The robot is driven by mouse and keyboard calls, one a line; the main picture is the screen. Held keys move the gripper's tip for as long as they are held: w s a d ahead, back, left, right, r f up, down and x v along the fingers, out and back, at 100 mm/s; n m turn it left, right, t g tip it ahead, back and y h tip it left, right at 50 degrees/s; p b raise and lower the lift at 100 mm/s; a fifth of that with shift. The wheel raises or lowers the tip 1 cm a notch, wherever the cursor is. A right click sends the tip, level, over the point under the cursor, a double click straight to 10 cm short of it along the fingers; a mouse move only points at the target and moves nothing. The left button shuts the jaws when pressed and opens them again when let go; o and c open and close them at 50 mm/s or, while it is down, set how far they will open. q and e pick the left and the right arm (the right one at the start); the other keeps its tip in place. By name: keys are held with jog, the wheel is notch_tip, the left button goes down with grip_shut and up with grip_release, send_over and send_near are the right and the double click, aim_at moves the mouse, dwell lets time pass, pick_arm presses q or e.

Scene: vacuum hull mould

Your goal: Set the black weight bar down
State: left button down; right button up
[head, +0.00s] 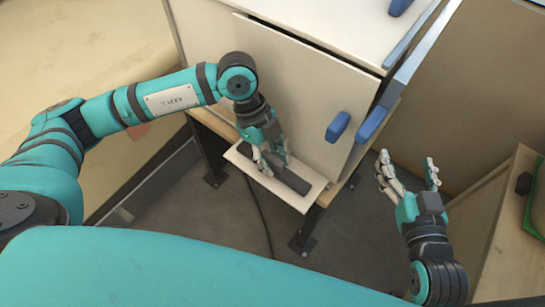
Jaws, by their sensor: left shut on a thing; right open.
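The black weight bar (292,180) is a dark grey-black bar that lies lengthwise over a white board (306,200) at the front of the cream cabinet.
The cream cabinet (300,95) with blue handles (338,127) stands right behind the board on a dark-legged stand. A wooden cabinet (495,215) with a green item (538,213) is at the right. Grey floor (215,205) with a cable lies below.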

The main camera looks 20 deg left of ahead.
pick_arm(q)
jog(key=shift+f, duration=0.2)
dwell(0.6)
jog(key=c, duration=0.9)
grip_release()
jog(key=v, duration=1.2)
jog(key=shift+d, duration=0.1)
